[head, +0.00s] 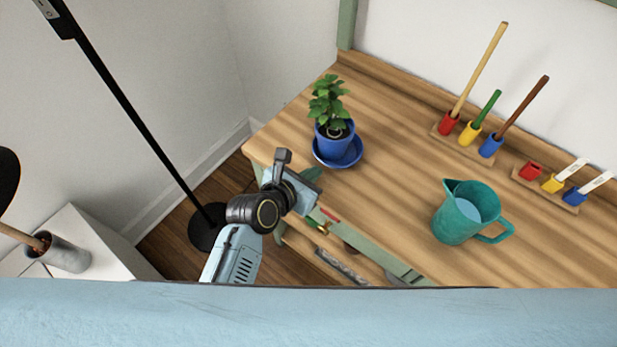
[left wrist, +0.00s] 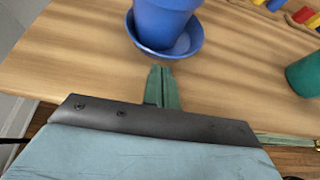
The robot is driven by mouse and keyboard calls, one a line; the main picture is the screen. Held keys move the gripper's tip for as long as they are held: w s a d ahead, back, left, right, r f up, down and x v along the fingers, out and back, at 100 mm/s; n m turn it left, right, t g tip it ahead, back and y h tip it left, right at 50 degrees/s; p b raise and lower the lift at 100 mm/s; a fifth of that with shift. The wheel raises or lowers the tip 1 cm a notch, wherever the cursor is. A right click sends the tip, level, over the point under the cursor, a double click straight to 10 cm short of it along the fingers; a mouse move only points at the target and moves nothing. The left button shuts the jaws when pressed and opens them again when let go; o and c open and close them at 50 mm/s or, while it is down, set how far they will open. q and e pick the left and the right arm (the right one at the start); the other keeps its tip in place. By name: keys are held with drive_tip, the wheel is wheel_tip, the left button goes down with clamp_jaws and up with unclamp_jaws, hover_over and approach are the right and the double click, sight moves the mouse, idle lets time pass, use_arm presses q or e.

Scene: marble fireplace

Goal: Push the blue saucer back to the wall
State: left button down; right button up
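The blue saucer (head: 352,158) lies on the wooden tabletop near its left end, under a blue pot (head: 334,140) with a leafy green plant. In the left wrist view the saucer (left wrist: 187,50) and the lower part of the pot (left wrist: 165,20) show straight ahead of the fingers. My left gripper (head: 312,175) is at the table's front edge, just in front of the saucer. In the left wrist view its green fingers (left wrist: 160,72) are together with nothing between them, and a small gap of bare wood separates them from the saucer. My right gripper is out of view.
A teal pitcher (head: 462,222) stands to the right on the tabletop (head: 400,165). Wooden holders with coloured cups and brushes (head: 466,142) stand along the back. A black lamp pole (head: 130,110) rises left of the table. Bare wood lies behind the pot.

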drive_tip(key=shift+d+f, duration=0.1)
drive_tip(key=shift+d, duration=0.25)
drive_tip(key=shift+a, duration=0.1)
